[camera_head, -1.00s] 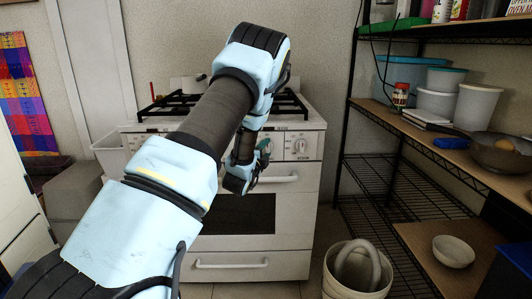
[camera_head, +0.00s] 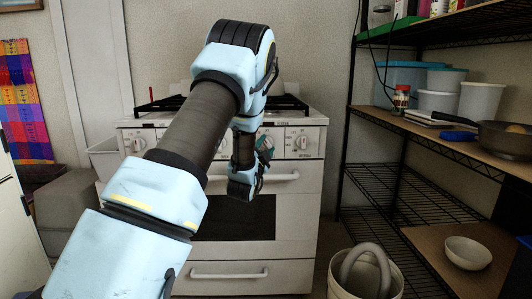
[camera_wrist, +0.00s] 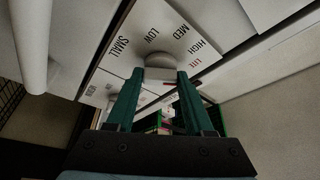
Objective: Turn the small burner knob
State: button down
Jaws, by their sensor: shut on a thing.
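The white stove (camera_head: 245,225) stands ahead of me with black grates on top. Its front panel has white knobs; in the wrist view one burner knob (camera_wrist: 162,62) sits amid the printed words SMALL, LOW, MED, HIGH and LITE. My gripper (camera_wrist: 160,76), with two green fingers, is shut on this knob, one finger on each side. In the head view my gripper (camera_head: 265,148) is at the front panel, and my wrist hides the held knob.
Another knob (camera_head: 302,143) is to the right of my gripper, and one (camera_head: 137,145) is at the far left. The oven handle (camera_head: 275,178) is just below my gripper. A black wire shelf (camera_head: 385,193) and a white bin (camera_head: 364,285) stand at the right.

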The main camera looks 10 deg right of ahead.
jog(key=shift+f, duration=0.1)
dwell(0.3)
jog(key=shift+c, duration=1.4)
grip_release()
jog(key=shift+s, duration=0.1)
jog(key=b+v, duration=0.1)
jog(key=v, duration=0.9)
jog(key=shift+s+a, duration=0.15)
jog(key=shift+s, duration=0.15)
